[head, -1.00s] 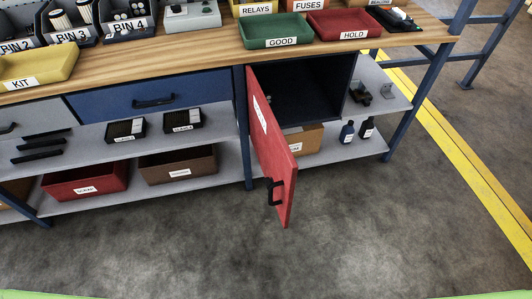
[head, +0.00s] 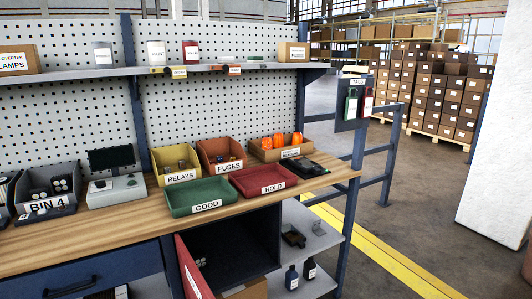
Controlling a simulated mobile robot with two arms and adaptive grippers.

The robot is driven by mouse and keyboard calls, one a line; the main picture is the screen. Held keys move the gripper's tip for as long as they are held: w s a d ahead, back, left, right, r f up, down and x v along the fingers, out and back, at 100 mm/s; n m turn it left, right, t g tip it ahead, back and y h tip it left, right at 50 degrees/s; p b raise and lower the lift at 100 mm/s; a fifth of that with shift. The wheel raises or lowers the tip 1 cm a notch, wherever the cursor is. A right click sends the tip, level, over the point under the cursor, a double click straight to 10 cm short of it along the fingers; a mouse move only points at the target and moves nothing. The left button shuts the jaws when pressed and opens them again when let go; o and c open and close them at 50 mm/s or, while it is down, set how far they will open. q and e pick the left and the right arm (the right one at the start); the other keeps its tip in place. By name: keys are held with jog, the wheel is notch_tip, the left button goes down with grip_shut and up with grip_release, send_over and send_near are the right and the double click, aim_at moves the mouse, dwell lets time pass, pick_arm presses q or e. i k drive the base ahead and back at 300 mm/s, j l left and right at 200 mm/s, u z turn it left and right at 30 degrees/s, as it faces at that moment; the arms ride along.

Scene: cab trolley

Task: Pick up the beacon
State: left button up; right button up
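Three orange beacons stand upright side by side in a brown open box at the back right of the workbench: a left one (head: 266,143), a middle one (head: 279,140) and a right one (head: 297,138). The box (head: 292,154) has a white label on its front, too small to read surely. The lower parts of the beacons are hidden by the box's front wall. Neither of my grippers is in view.
On the wooden bench (head: 110,232) stand a green GOOD tray (head: 190,193), a red HOLD tray (head: 290,180), and RELAYS (head: 182,179) and FUSES (head: 232,167) bins. Below, a red cabinet door (head: 190,270) stands open. A shelf (head: 230,67) runs above. Floor at right is clear.

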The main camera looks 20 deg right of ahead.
aim_at(267, 144)
jog(key=i+l, duration=0.1)
jog(key=l, duration=0.6)
jog(key=i+l, duration=0.15)
jog(key=l, duration=0.25)
jog(key=i+l, duration=0.4)
jog(key=l, duration=0.15)
jog(key=i+l+z, duration=0.1)
jog(key=i+l, duration=0.35)
